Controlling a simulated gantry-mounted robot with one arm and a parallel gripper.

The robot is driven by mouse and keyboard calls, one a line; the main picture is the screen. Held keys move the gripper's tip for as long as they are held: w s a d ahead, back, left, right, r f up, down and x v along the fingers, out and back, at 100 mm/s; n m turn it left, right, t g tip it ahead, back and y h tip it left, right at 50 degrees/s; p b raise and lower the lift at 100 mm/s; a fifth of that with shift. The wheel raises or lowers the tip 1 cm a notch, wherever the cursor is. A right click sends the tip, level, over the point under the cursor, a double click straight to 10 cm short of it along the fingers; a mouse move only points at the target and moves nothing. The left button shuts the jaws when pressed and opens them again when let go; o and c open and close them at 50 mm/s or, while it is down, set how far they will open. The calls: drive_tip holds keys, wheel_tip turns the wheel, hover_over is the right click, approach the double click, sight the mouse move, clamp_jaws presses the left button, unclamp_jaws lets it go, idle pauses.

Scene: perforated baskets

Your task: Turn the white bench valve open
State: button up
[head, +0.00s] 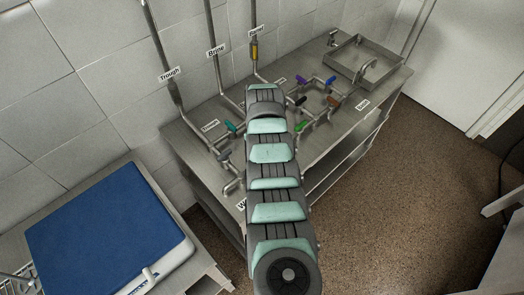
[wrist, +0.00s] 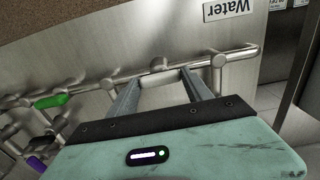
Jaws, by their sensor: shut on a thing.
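The white bench valve handle (wrist: 158,78) shows in the wrist view as a short pale bar between my fingers, in front of a steel pipe (wrist: 235,54). My gripper (wrist: 160,83) is shut on this handle, with one finger at each side of it. In the wrist view the handle looks roughly in line with the pipe, but its exact turn is hard to tell. In the head view my arm covers the white valve and my gripper.
The steel bench (head: 335,150) carries valves with green (head: 302,125), purple (head: 302,79), blue (head: 331,80) and brown (head: 334,101) handles. A teal handle (head: 231,127) lies left of my arm. A sink (head: 358,60) is at the back; a blue-topped scale (head: 105,230) stands left.

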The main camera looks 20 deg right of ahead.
idle(0.3)
drive_tip(key=o, duration=1.4)
drive_tip(key=shift+c, duration=0.2)
drive_tip(key=shift+w+r, duration=0.1)
drive_tip(key=shift+r, duration=0.45)
wheel_tip(320, 180, up, 10)
drive_tip(key=shift+b, duration=0.4)
drive_tip(key=shift+f, duration=0.1)
